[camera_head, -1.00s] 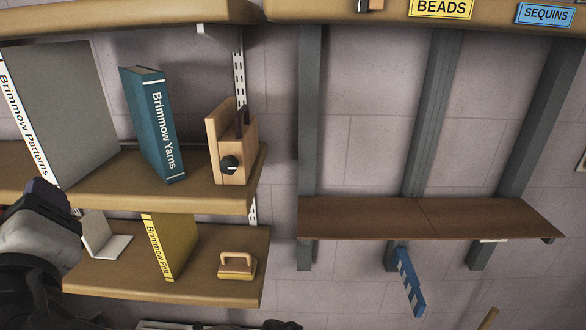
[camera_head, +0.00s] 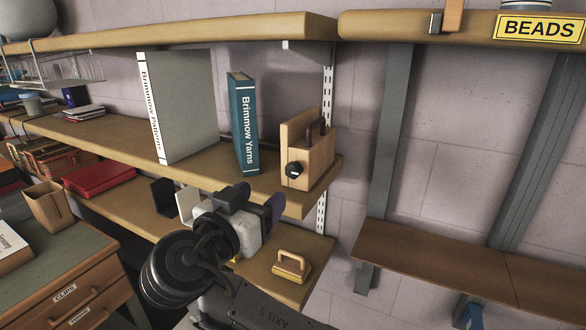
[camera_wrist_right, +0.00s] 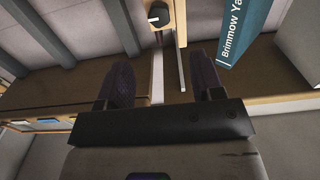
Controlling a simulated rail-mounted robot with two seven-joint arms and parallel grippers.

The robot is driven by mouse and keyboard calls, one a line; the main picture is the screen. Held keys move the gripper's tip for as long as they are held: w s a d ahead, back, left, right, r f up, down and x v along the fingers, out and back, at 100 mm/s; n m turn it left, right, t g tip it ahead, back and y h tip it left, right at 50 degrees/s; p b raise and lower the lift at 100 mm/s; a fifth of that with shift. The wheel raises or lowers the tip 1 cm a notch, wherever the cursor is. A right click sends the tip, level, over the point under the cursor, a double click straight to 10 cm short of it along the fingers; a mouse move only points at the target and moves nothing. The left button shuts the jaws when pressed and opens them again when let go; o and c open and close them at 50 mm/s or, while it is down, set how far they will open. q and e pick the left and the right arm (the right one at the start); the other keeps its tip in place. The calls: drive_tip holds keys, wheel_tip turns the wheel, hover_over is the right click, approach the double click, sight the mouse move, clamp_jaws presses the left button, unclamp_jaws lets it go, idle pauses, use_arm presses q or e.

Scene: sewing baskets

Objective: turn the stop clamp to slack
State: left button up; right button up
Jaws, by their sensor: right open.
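The stop clamp (camera_head: 318,160) is a wooden block at the right end of the middle wall shelf, beside the teal book. Its round black knob (camera_head: 293,170) is on the front face; I cannot read its setting. My right gripper (camera_head: 257,203) is open and empty, in front of the shelf edge, below and left of the knob, apart from it. In the right wrist view the open fingers (camera_wrist_right: 162,80) point toward the shelf, and the knob (camera_wrist_right: 160,17) shows beyond them near the top edge. My left gripper is not in view.
A teal book (camera_head: 243,125) and a grey book (camera_head: 182,105) stand left of the clamp. A wooden-handled block (camera_head: 292,267) sits on the lower shelf. My gripper hides part of that shelf. A brown shelf (camera_head: 440,262) is at right, with open wall above it.

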sight(291, 171)
drive_tip(key=p+x, duration=0.2)
drive_tip(key=x, duration=0.8)
drive_tip(key=shift+d+r, duration=0.1)
drive_tip(key=shift+w+d+p, duration=0.25)
drive_tip(key=shift+w+p, duration=0.1)
drive_tip(key=shift+w, duration=0.15)
drive_tip(key=shift+w+d, duration=0.1)
drive_tip(key=shift+w, duration=0.1)
drive_tip(key=c, duration=0.9)
